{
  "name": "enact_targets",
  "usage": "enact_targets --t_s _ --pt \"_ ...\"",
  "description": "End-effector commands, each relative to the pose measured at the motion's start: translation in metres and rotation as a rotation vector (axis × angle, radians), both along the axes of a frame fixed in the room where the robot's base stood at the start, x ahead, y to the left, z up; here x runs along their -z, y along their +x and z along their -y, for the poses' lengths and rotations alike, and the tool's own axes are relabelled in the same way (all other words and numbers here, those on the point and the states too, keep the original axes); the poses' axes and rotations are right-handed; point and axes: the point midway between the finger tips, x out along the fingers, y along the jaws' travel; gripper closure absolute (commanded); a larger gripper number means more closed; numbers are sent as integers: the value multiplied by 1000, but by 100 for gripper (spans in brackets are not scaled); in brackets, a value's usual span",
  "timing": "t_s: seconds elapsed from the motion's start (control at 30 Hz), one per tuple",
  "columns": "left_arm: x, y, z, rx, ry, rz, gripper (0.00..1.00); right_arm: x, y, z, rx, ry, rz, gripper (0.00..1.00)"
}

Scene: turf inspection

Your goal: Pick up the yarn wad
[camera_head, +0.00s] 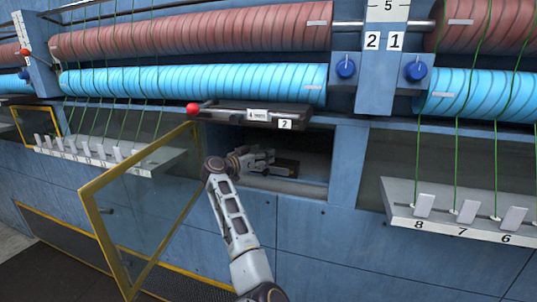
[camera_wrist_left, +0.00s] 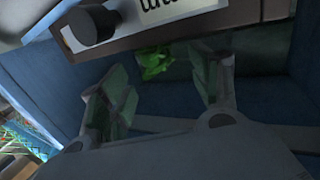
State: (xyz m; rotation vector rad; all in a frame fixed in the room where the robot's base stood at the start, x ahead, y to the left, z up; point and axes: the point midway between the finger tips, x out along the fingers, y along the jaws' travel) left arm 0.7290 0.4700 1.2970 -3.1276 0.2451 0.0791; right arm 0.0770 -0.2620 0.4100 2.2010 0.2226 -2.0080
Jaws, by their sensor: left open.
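The yarn wad (camera_wrist_left: 155,62) is a small bright green crumpled lump in the left wrist view. It lies in the dark recess, beyond my fingers and between them in the picture, and does not appear held. My left gripper (camera_wrist_left: 158,78) is open, its two fingers spread. In the head view my left gripper (camera_head: 266,158) reaches into the open compartment (camera_head: 318,168) below the small black unit. I cannot make out the wad in the head view. My right gripper is in neither view.
A yellow-framed glass door (camera_head: 140,205) stands open left of my arm. The black unit (camera_head: 250,115) with a red knob and label 2 overhangs the opening. Blue panels bound the compartment. A numbered shelf (camera_head: 460,220) with green threads juts out at right.

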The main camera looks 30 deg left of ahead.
Motion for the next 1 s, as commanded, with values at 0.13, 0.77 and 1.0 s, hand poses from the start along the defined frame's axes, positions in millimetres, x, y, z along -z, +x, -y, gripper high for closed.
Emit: enact_targets --t_s 0.13,0.77,1.0 --pt "-1 12 3 2 -3 1 37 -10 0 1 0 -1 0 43" --pt "4 39 7 0 1 0 37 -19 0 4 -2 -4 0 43" --pt "3 39 7 1 0 0 37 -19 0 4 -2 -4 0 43"
